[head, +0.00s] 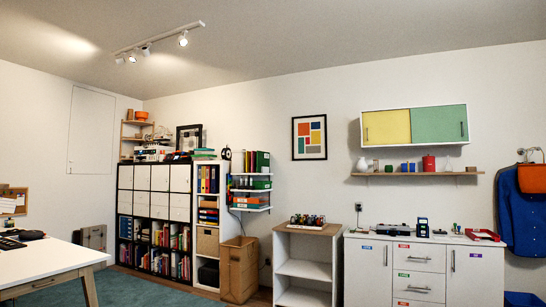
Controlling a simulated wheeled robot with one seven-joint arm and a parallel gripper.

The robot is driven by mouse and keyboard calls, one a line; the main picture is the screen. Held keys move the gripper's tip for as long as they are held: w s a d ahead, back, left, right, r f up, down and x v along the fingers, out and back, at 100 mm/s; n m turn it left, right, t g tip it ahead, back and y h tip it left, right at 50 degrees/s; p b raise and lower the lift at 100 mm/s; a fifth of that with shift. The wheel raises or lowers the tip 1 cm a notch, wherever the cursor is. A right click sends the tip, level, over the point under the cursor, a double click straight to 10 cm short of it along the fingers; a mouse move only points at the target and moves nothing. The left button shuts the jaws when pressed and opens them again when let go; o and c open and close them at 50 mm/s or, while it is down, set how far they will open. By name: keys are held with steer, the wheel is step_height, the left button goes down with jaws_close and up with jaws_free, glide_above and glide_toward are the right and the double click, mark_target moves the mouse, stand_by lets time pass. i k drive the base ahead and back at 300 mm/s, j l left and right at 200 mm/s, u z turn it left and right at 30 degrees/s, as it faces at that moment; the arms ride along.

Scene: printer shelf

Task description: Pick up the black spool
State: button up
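I cannot pick out the black spool with certainty at this size. A small round black object (226,153) sits on top of the tall white bookcase, near the wall. A group of small dark and coloured items (308,220) stands on the wooden top of a low white shelf unit (305,268); they are too small to tell apart. My gripper is not in view.
A white cabinet (467,272) with black devices and a red tray (482,235) on top stands at the right. A white table (45,258) is at the left front. A tall cardboard box (239,270) stands beside the bookcase. Teal carpet (125,290) lies open between.

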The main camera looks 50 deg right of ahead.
mark_target(226, 154)
steer(key=z, duration=1.5)
steer(key=i+u, duration=0.35)
steer(key=i+z, duration=0.15)
steer(key=i, duration=0.45)
steer(key=i+z, duration=0.15)
steer(key=i, duration=0.4)
steer(key=i+z, duration=0.2)
steer(key=i, duration=0.4)
steer(key=i+j+z, duration=0.15)
steer(key=i, duration=1.5)
steer(key=i+l+u, duration=0.1)
steer(key=i, duration=0.95)
steer(key=i+j+u, duration=0.2)
steer(key=i+u, duration=0.25)
steer(key=i, duration=0.25)
steer(key=i+u, duration=0.5)
steer(key=i, duration=0.2)
steer(key=i+l+u, duration=0.45)
steer(key=i, duration=0.25)
steer(key=i+j, duration=0.05)
steer(key=j, duration=0.05)
